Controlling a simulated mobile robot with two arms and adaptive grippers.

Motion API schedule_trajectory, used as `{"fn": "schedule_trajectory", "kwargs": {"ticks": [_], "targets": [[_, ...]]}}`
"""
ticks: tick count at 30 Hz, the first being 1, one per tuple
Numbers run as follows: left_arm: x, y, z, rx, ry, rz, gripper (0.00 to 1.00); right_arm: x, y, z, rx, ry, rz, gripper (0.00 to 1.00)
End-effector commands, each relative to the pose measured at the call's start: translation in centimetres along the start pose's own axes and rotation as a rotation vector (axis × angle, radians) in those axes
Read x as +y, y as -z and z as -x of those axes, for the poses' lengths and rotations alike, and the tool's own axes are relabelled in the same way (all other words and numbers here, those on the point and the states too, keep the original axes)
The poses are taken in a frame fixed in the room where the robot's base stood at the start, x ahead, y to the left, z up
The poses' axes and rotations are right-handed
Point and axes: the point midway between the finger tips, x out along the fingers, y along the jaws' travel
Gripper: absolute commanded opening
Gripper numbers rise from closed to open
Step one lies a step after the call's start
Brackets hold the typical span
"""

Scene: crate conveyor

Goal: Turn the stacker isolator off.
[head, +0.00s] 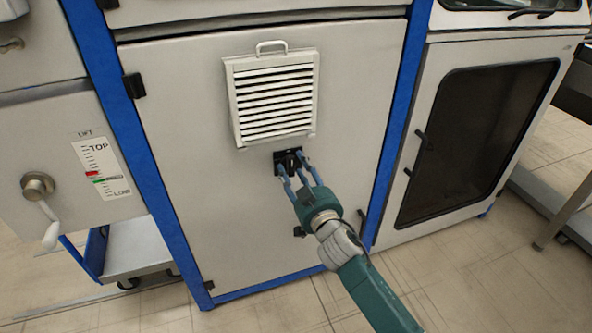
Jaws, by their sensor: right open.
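The likely isolator is a small black switch (281,160) on the pale cabinet front, just below a louvred vent. No label on it can be read, and its setting cannot be told. My right gripper (298,174) reaches in from the lower right, with its blue fingers open at the switch. The fingers partly cover the switch; whether they touch it cannot be told. My left gripper is not in view.
The white vent (274,94) with a handle juts out above the switch. At left is a lift crank (40,190) beside a TOP–LOW scale (101,168). Blue posts (130,140) frame the cabinet. A dark-windowed door (470,140) stands at right. Floor (440,270) in front is clear.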

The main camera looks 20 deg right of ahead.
Motion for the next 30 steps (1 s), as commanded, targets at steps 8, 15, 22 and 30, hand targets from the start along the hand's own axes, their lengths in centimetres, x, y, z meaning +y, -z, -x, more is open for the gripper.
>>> {"fn": "schedule_trajectory", "kwargs": {"ticks": [8, 15, 22, 30], "targets": [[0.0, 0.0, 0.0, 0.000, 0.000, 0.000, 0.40, 0.0, 0.0, 0.0, 0.000, 0.000, 0.000, 0.15], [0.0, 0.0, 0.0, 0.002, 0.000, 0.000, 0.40, 0.0, 0.0, 0.1, 0.000, 0.000, 0.002, 0.00], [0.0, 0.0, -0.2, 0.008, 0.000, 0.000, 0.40, 0.0, 0.1, 0.1, -0.001, 0.000, 0.050, 0.00], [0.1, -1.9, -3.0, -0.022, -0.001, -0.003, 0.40, -0.2, 0.2, 0.1, -0.001, 0.000, 0.226, 0.00]]}}
